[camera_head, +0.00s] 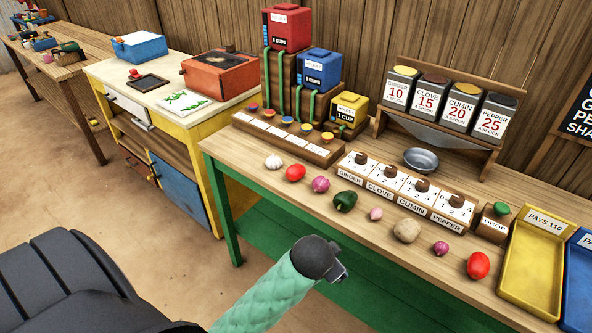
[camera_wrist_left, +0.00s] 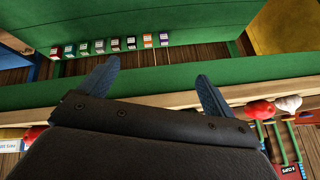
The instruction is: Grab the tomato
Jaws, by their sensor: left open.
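Two red, round tomatoes lie on the stall counter in the head view: one tomato (camera_head: 295,173) next to the garlic at the left, the other tomato (camera_head: 478,265) at the right end of the row. In the left wrist view a tomato shows at the right (camera_wrist_left: 260,110) and part of a red one at the left edge (camera_wrist_left: 35,132). My left gripper (camera_wrist_left: 158,85) is open and empty, its blue fingers apart in front of the counter's edge. In the head view only its dark wrist shows; the fingers are hidden. My right gripper is not seen.
Between the tomatoes lie a red onion (camera_head: 320,184), green pepper (camera_head: 344,201), shallot (camera_head: 376,214), potato (camera_head: 407,230) and small onion (camera_head: 441,248). Garlic (camera_head: 273,162) is at the left end. Spice blocks (camera_head: 408,191) stand behind; a yellow tray (camera_head: 532,268) is at right.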

